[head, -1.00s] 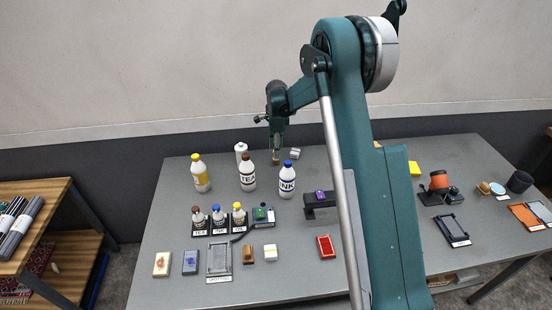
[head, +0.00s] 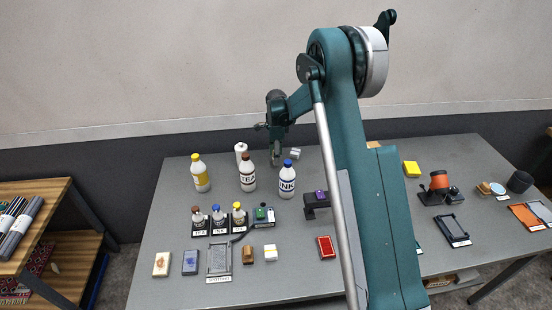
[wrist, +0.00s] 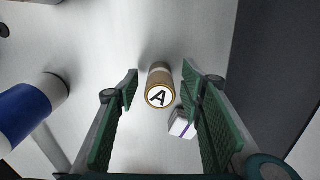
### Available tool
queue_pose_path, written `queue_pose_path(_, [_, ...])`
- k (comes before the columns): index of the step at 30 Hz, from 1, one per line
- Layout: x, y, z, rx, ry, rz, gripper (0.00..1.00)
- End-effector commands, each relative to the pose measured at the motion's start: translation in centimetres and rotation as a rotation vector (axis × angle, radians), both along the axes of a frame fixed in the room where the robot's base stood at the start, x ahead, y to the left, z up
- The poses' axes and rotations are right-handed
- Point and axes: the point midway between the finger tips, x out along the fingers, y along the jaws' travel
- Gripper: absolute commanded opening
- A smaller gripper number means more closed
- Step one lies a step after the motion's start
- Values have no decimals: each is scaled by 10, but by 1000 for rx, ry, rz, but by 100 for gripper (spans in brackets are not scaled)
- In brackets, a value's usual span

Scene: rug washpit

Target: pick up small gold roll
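The small gold roll (wrist: 159,88) shows in the wrist view as a short gold-brown cylinder with a white end marked "A". It lies in line between the two green finger pads of my gripper (wrist: 161,84). The pads are spread, with a visible gap on each side of the roll. In the head view my gripper (head: 277,156) points down at the back of the table, behind the INK bottle (head: 287,180). The roll is hard to make out there, mostly hidden by the fingers.
A small white box with a purple stripe (wrist: 181,125) sits close beside the roll, near the right finger; it also shows in the head view (head: 295,153). A blue-and-white bottle (wrist: 30,108) stands left in the wrist view. The TEA bottle (head: 248,173) stands left of my gripper.

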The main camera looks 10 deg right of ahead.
Motion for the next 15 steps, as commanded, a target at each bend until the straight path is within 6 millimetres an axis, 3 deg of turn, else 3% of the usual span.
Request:
queue_pose_path(1, [0,0,0,0,0,0,35])
queue_pose_path(7, [0,0,0,0,0,0,9])
queue_pose_path(15, [0,0,0,0,0,0,9])
